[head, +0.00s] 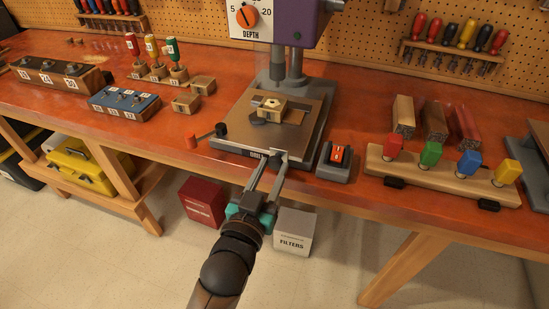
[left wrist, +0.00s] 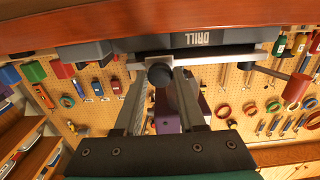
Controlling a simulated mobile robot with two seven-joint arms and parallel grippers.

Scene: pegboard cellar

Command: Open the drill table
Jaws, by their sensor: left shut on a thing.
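The drill table (head: 313,128) is a grey plate with a tan top at the foot of the purple drill press (head: 293,22). Its front edge, labelled DRILL, shows in the left wrist view (left wrist: 222,40). My left gripper (head: 272,160) reaches up to the middle of this front edge. In the left wrist view its fingers are closed around a dark round knob (left wrist: 160,75) just at the labelled edge. I cannot tell whether the table is pulled out. My right gripper is not in view.
A small block with a hole (head: 271,107) sits on the table. A switch box (head: 335,162) stands close on the right, then a rack of coloured handles (head: 440,176). Boxes stand on the floor below.

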